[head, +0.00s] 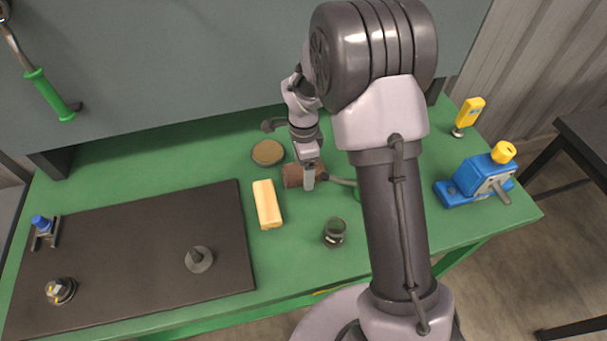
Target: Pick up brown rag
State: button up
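The brown rag (292,176) lies on the green workbench (215,168) near the middle. It looks like a small, dark brown folded piece. My gripper (309,185) points down at the rag, with its grey finger overlapping the rag in the picture and hiding part of it. Only one finger shows clearly, so I cannot tell whether the gripper is open or shut, or whether it touches the rag.
A round tin (267,152), yellowish block (267,204) and small jar (334,233) surround the rag. A tool (343,181) lies right of it, partly behind my arm. A black mat (130,250) covers the bench's left; a blue vise (470,180) stands right.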

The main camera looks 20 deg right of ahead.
jog(key=c, duration=1.4)
notch_tip(320, 180, up, 10)
jog(key=p, duration=0.3)
jog(key=shift+r, duration=0.1)
jog(key=shift+c, duration=0.2)
